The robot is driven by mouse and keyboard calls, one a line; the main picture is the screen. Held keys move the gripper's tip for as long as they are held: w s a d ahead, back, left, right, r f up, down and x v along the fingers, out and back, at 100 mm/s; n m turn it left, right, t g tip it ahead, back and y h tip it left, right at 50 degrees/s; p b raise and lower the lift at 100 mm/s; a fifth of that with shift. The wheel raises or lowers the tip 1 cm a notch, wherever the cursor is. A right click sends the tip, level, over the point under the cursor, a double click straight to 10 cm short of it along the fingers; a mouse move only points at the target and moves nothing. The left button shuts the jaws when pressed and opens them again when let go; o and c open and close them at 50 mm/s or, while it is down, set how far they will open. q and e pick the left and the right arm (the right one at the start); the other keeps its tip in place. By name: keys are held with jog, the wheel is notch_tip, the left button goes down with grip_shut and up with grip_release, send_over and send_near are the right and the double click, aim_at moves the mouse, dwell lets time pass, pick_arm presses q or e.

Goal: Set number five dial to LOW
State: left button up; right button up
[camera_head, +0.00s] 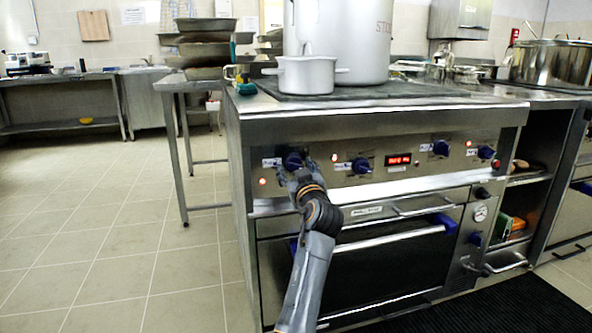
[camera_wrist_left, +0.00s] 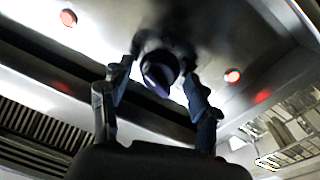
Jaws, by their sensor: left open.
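Several blue dials sit along the steel stove's front panel, and their numbers and LOW marks are too small to read. The leftmost blue dial (camera_head: 293,160) is right at my left gripper (camera_head: 298,170). In the left wrist view that dark blue dial (camera_wrist_left: 158,73) shows between my two spread fingers. The gripper is open around or just in front of it; I cannot tell if the fingers touch it. Other dials are the second (camera_head: 361,165), the third (camera_head: 441,148) and the fourth (camera_head: 486,152). My right gripper is not in view.
A small pot (camera_head: 306,76) and a large stockpot (camera_head: 345,40) stand on the stove top. A red display (camera_head: 398,160) lies between the dials. An oven door handle (camera_head: 395,238) juts out below the panel. The tiled floor (camera_head: 120,240) at left is clear.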

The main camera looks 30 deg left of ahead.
pick_arm(q)
jog(key=v, duration=0.7)
jog(key=shift+d, duration=0.2)
jog(key=shift+s, duration=0.15)
